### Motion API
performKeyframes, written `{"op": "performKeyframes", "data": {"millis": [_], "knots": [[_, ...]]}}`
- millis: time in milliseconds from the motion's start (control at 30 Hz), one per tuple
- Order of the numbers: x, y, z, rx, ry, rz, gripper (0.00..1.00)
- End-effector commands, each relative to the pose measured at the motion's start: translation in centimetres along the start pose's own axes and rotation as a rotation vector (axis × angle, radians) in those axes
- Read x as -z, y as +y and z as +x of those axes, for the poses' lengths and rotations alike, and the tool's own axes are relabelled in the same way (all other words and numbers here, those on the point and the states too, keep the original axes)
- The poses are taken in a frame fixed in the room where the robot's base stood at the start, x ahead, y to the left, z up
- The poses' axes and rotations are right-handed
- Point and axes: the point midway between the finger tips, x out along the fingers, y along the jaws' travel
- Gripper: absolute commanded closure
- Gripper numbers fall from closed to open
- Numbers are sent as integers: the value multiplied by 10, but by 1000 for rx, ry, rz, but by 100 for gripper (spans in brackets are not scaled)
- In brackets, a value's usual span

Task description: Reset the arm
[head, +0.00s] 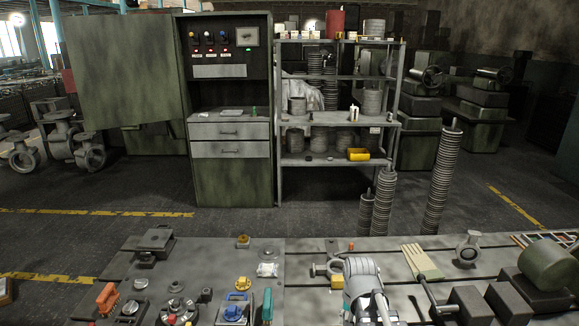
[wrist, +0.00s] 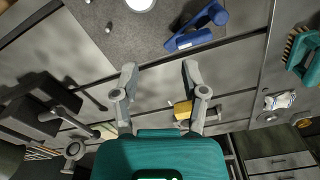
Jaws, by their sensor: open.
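In the wrist view my gripper (wrist: 159,72) has its two grey fingers spread apart, with nothing between the tips. The green gripper body fills the bottom middle of that view. The fingers are over the grey metal bench (wrist: 235,65), above a seam between its plates. A blue tool (wrist: 196,30) lies on a dark mat (wrist: 120,40) past the fingertips, apart from them. A yellow block (wrist: 182,108) shows close to the right finger in the picture; I cannot tell its distance. In the head view I cannot make out my fingertips.
In the head view the bench (head: 300,252) carries a blue-handled part (head: 236,308), an orange-handled tool (head: 107,298), a wooden-coloured slatted piece (head: 421,262) and dark machine blocks (head: 470,303). Behind stand a green cabinet (head: 232,185) and a shelf rack (head: 320,120). Open floor lies between.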

Motion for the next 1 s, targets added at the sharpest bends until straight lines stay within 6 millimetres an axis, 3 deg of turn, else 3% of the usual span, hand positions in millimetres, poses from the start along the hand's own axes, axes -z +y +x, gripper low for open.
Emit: {"op": "performKeyframes", "data": {"millis": [100,333,1000], "knots": [[-16,4,-8,0,0,-142,44],[-28,7,-12,0,0,-302,44],[-28,7,-12,0,0,-319,44]]}}
